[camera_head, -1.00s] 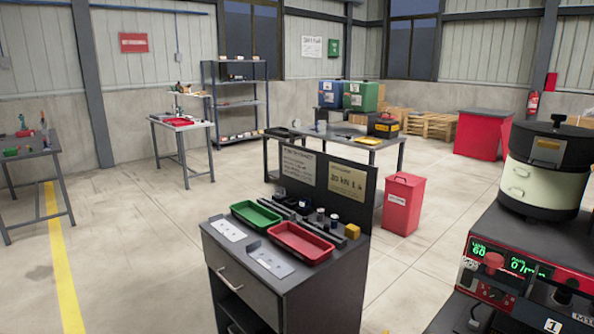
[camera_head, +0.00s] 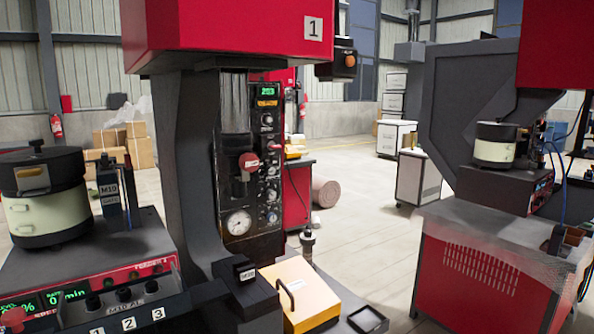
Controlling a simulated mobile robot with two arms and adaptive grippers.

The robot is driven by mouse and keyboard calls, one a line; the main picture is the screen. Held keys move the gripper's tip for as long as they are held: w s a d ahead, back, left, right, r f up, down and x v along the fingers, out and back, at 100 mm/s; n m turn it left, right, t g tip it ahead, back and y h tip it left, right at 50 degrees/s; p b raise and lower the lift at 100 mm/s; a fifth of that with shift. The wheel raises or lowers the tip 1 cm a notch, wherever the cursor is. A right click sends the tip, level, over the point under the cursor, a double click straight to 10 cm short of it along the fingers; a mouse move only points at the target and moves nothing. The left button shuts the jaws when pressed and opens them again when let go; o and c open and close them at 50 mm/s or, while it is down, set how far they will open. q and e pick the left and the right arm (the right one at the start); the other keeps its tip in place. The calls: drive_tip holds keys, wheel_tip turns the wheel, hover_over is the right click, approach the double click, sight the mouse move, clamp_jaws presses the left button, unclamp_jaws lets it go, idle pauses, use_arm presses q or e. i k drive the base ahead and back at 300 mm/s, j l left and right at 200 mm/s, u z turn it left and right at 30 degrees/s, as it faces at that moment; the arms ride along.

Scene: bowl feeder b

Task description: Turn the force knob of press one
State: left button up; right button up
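Press one (camera_head: 225,40), red on top with a "1" label, stands upright in the middle of the head view. Its black control panel (camera_head: 262,150) carries a lit green display, a column of small knobs (camera_head: 269,170) and a round white gauge (camera_head: 238,222). A red round knob or button (camera_head: 249,162) sits in front of the panel's left part. I cannot tell which of these is the force knob. Neither of my grippers is in the picture.
A bowl feeder (camera_head: 45,195) on its control box stands at the left. A yellow box with a handle (camera_head: 300,290) lies at the press's foot. A second red machine (camera_head: 480,270) with another feeder stands at the right. Open floor (camera_head: 345,240) shows between them.

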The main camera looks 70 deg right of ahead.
sight(270, 170)
drive_tip(key=z, duration=2.15)
